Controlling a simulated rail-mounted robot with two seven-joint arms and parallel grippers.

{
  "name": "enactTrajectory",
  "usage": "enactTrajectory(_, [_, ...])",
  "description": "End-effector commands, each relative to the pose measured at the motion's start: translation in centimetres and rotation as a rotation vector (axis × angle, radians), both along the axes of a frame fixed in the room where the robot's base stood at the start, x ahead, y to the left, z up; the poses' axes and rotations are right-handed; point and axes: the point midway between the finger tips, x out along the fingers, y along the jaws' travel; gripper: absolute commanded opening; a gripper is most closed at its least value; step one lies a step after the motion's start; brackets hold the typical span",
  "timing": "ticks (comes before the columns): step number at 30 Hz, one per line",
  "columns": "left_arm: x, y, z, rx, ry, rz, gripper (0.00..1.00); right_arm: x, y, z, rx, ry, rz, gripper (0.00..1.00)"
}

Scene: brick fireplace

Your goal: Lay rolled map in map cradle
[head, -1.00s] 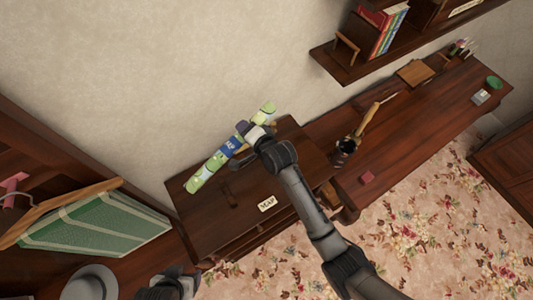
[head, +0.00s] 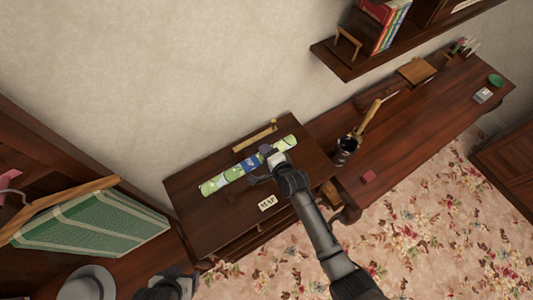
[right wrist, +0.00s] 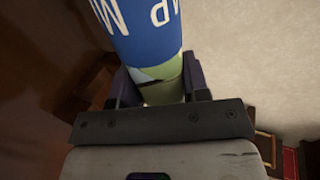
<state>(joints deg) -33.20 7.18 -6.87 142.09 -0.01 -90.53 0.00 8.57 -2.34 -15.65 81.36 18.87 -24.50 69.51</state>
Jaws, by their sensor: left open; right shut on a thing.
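The rolled map (head: 230,176) is a green tube with a blue band, held lengthwise over the dark wooden desk top in the head view. My right gripper (head: 271,158) is shut on it right of the blue band. In the right wrist view the map (right wrist: 145,30) runs between the fingers (right wrist: 158,88), with its blue lettered band close to the camera. The map cradle is not clearly visible; it may be hidden under the map. I cannot tell whether the map touches anything below. My left gripper (head: 175,281) is open at the bottom left, away from the map.
A "MAP" label (head: 267,203) lies in front of the map. A brass-coloured bar (head: 255,136) lies behind it, near the wall. A dark cup (head: 346,147) holding a tall item stands to the right.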

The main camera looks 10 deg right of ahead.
Motion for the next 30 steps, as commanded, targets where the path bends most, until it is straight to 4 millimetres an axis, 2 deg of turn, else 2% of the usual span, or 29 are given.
enactTrajectory(1, [0.0, -0.1, -0.9, -0.002, 0.0, 0.002, 0.72, 0.0, 0.0, -0.8, 0.0, -0.001, 0.0, 0.1])
enactTrajectory(8, [0.0, -0.3, -3.0, -0.011, 0.001, 0.007, 0.72, 0.0, 0.0, -2.8, -0.001, -0.001, -0.001, 0.1])
enactTrajectory(21, [0.0, -0.2, -5.8, -0.007, 0.001, 0.005, 0.72, 0.1, 0.0, -6.8, 0.0, -0.001, 0.0, 0.1])
enactTrajectory(30, [0.0, 0.1, -6.7, 0.002, 0.001, -0.002, 0.72, 0.1, 0.1, -7.9, 0.001, -0.002, 0.001, 0.1])
